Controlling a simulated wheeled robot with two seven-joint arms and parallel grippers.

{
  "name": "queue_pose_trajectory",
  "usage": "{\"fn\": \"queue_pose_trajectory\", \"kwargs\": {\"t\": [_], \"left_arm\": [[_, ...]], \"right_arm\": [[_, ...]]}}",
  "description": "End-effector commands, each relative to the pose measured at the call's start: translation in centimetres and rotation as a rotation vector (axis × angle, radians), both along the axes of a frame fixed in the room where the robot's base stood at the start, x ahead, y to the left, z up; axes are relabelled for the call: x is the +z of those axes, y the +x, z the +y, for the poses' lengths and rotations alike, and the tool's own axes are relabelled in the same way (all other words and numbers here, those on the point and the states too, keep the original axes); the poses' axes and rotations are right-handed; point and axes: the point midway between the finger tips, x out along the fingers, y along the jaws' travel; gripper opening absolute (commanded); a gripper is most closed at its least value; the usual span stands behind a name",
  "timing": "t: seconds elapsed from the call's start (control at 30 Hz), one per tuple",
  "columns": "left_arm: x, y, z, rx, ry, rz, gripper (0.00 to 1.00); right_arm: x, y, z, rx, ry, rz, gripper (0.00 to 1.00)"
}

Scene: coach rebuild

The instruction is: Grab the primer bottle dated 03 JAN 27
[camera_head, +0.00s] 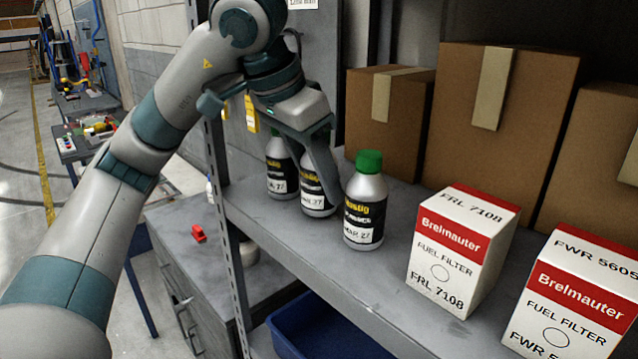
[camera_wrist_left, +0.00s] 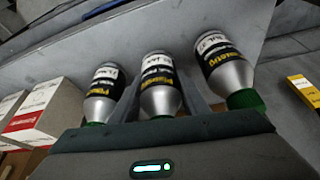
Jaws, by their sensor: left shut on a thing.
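Three silver primer bottles with black labels and white date strips stand in a row on the grey shelf (camera_head: 300,235). My left gripper (camera_head: 318,165) is shut on the middle bottle (camera_head: 315,197), which stands between its fingers; it also shows in the left wrist view (camera_wrist_left: 160,92). The left bottle (camera_head: 281,172) is partly behind the gripper; its date strip ends in 27, the month unclear. The right bottle (camera_head: 364,208) has a green cap and a strip ending in 27, perhaps MAR. The middle strip's date is partly hidden. My right gripper is out of view.
White and red fuel filter boxes, FRL 7108 (camera_head: 460,255) and FWR 5605 (camera_head: 575,300), stand to the right. Cardboard boxes (camera_head: 505,95) stand behind. A shelf upright (camera_head: 222,190) is at the left; a blue bin (camera_head: 320,325) sits below.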

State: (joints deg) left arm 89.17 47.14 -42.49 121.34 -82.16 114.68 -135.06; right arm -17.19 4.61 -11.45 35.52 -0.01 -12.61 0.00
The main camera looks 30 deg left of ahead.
Motion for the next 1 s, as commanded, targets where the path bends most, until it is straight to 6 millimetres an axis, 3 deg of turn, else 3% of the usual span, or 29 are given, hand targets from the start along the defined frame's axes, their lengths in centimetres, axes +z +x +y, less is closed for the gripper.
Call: {"fn": "queue_pose_trajectory", "kwargs": {"t": [0.33,0.7,1.0], "left_arm": [[2.6,-0.3,0.2,0.001,-0.002,-0.005,0.10],[2.3,-8.6,4.6,0.003,-0.001,-0.005,0.10],[2.6,-14.1,7.3,0.001,-0.001,-0.003,0.10]], "right_arm": [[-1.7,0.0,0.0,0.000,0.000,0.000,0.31],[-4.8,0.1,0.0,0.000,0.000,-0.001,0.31],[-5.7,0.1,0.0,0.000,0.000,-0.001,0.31]]}}
